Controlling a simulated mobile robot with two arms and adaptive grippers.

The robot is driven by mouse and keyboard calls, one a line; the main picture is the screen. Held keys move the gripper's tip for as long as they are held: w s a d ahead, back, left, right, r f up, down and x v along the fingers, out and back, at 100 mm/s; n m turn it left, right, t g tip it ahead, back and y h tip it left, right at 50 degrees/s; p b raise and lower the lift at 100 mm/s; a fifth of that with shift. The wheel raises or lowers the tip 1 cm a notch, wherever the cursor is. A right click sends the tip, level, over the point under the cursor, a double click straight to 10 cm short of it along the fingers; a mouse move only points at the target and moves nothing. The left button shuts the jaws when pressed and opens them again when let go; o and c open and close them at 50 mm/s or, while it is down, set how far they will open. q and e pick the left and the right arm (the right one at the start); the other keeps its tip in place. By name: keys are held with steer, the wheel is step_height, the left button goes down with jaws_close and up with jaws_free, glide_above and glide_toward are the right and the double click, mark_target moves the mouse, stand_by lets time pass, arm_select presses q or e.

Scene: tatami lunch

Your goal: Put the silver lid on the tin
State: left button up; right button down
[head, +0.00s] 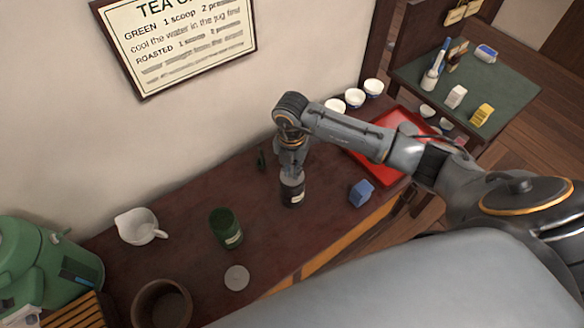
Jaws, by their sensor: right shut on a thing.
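A dark tin (292,194) with a pale label stands upright on the brown counter. My right gripper (292,173) comes down over its top, pointing downward, shut on what looks like a silver lid at the tin's mouth. The fingers partly hide this, and I cannot tell whether the lid is fully seated. A green tin (226,231) with a pale label stands to the left, and its top looks open. A flat grey disc, like another lid (236,278), lies on the counter in front of the green tin. My left gripper is out of view.
A white jug (139,227), a brown pot (161,304) and a green urn (45,262) stand at left. A blue block-like thing (361,192) lies right of the dark tin. A red tray (374,163) and white cups (355,97) are beyond. A small green thing (261,160) is near the wall.

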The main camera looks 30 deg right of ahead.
steer(key=c, duration=0.9)
jaws_free()
steer(key=shift+o, duration=0.2)
steer(key=shift+r+p, duration=2.7)
steer(key=shift+r, duration=0.8)
steer(key=shift+s+f, duration=0.1)
